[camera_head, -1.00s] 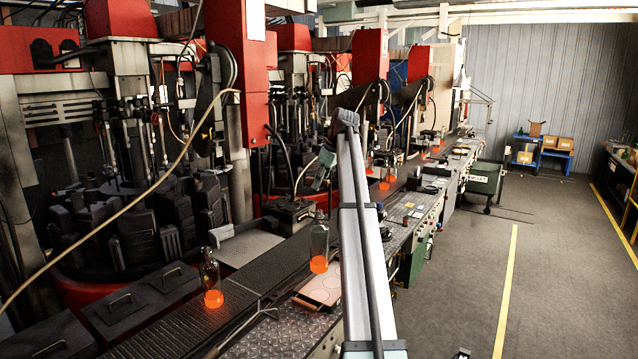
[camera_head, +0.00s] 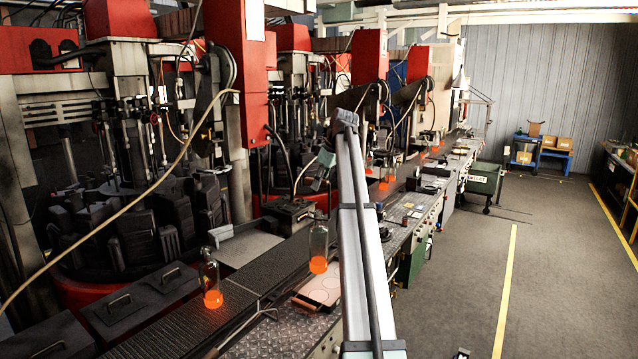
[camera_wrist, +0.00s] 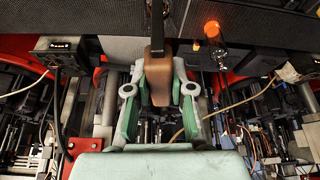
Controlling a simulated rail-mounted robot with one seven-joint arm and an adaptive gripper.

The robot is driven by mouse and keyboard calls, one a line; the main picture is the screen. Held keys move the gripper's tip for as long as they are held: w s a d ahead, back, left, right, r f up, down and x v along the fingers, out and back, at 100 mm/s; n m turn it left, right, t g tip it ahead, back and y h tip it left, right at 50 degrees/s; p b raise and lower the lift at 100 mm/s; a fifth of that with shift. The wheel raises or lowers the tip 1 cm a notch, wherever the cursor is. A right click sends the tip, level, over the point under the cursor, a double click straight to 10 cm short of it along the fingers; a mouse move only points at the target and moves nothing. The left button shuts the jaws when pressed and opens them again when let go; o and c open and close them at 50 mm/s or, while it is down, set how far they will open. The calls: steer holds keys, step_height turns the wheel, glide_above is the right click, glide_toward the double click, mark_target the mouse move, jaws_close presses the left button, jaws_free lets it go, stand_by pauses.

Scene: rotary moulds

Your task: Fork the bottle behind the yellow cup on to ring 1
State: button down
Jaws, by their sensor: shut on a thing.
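My gripper (camera_wrist: 160,78) is shut on a brown handle (camera_wrist: 159,92); a dark flat shaft (camera_wrist: 157,22) runs from it towards the top of the wrist view. The tool's far end is out of that view. A clear bottle with a glowing orange base (camera_head: 318,262) stands upright beside a board with ring outlines (camera_head: 322,288). A second such bottle (camera_head: 212,297) stands nearer, on the left of the dark conveyor. One orange-based bottle also shows in the wrist view (camera_wrist: 212,30).
The dark conveyor (camera_head: 245,285) runs along the red moulding machines. More glowing bottles (camera_head: 384,184) stand farther along the line. A cable (camera_head: 130,195) hangs across the left. Open floor (camera_head: 465,270) lies to the right.

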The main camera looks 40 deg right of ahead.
mark_target(319, 211)
stand_by(0.4)
steer(key=shift+f+b, duration=1.55)
steer(key=shift+f, duration=3.65)
steer(key=shift+f+b, duration=0.3)
steer(key=shift+f, duration=0.75)
steer(key=shift+s, duration=0.15)
steer(key=s+d, duration=0.4)
steer(key=s, duration=0.3)
steer(key=shift+p, duration=0.35)
steer(key=shift+s+r, duration=0.1)
steer(key=shift+r+p, duration=1.2)
steer(key=shift+r, duration=1.75)
